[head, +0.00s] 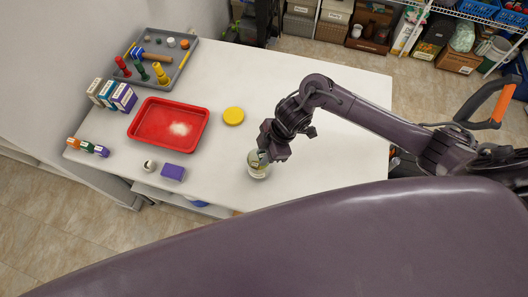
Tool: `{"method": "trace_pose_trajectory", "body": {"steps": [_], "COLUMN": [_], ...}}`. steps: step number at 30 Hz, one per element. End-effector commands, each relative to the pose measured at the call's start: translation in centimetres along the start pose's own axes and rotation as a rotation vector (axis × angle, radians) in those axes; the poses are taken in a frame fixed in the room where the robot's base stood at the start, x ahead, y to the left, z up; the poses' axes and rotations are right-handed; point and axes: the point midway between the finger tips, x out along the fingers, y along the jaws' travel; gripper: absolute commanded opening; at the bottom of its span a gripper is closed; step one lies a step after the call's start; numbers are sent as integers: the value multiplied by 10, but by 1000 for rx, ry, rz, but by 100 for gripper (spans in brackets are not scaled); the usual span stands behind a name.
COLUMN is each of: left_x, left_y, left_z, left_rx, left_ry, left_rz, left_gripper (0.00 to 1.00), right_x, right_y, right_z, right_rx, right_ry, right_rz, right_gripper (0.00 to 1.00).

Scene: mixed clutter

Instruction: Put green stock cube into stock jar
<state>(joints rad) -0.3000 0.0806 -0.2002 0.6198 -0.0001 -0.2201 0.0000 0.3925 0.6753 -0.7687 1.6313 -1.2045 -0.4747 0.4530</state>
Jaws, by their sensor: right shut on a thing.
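The stock jar (258,170) is a clear glass jar near the front edge of the white table, with its mouth open. My right gripper (265,154) points down at the jar's mouth, its fingers at or just inside the rim. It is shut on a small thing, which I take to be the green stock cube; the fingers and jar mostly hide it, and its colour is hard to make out. I cannot tell how deep it sits in the jar. My left gripper is out of view.
On the white table (300,100) lie a yellow disc, perhaps a lid (233,115), a red tray (140,130), a purple block (172,172) and a small white round thing (149,165). Small boxes and a grey tray (184,78) stand left. The table's right side is clear beneath my arm.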

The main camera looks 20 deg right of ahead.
Motion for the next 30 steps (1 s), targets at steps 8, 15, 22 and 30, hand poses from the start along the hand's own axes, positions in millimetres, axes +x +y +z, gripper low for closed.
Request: {"method": "trace_pose_trajectory", "body": {"steps": [8, 15, 22, 30], "left_x": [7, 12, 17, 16], "left_y": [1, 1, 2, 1], "left_z": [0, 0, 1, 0], "left_rx": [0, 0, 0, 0], "left_ry": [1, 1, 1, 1], "left_rz": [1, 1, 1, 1], "left_gripper": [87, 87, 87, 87], "right_x": [9, 16, 22, 22], "right_y": [0, 0, 0, 0], "right_z": [4, 6, 9, 9], "right_rx": [0, 0, 0, 0], "right_ry": [0, 0, 0, 0], "right_rz": [-1, -1, -1, -1], "right_gripper": [0, 0, 0, 0]}}
